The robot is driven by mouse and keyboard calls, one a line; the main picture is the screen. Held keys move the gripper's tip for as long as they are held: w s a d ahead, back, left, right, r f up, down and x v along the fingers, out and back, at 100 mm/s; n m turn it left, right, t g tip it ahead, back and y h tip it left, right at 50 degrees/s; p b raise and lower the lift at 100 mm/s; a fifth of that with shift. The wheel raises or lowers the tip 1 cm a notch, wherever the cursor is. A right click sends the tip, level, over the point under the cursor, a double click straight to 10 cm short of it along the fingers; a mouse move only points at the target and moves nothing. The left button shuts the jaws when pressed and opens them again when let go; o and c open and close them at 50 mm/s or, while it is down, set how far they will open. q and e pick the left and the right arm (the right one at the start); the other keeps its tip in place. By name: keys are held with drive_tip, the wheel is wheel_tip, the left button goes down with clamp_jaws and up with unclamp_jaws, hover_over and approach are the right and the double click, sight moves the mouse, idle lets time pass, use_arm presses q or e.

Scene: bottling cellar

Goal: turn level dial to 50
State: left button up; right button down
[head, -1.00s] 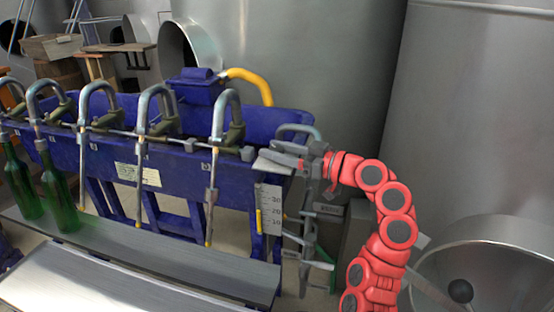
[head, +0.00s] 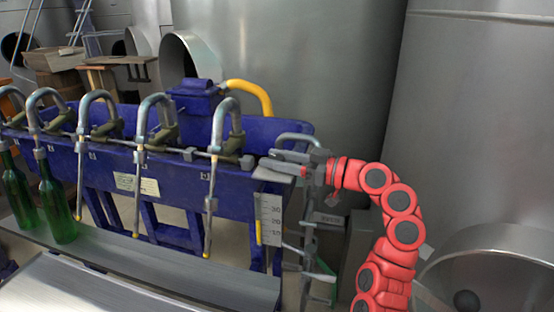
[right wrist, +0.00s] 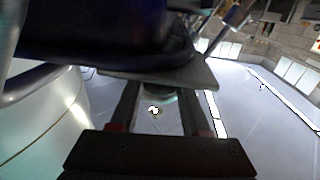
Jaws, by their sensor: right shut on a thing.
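The blue bottle filler (head: 185,180) stands in the middle of the head view. A pale scale plate (head: 270,212) with the marks 30, 20 and 10 hangs at its right end. A yellow strip (head: 258,230) runs along the plate's left edge, low down. My right gripper (head: 280,163) is at the filler's top right corner, just above the scale plate. It is shut on a small rounded part, which I take to be the level dial (right wrist: 158,90), between the fingers in the right wrist view. Its face and setting are hidden. My left gripper is not in view.
Several curved filling spouts (head: 228,115) line the filler. Two green bottles (head: 57,205) stand at the left. A metal shelf (head: 150,265) runs along the front. Large steel tanks (head: 480,120) stand behind and to the right. A yellow hose (head: 252,92) rises behind the filler.

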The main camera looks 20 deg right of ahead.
drive_tip(key=shift+c, duration=2.1)
unclamp_jaws()
drive_tip(key=shift+a, duration=0.1)
drive_tip(key=v, duration=0.7)
drive_tip(key=shift+s+d, duration=0.15)
drive_tip(key=shift+d, duration=0.1)
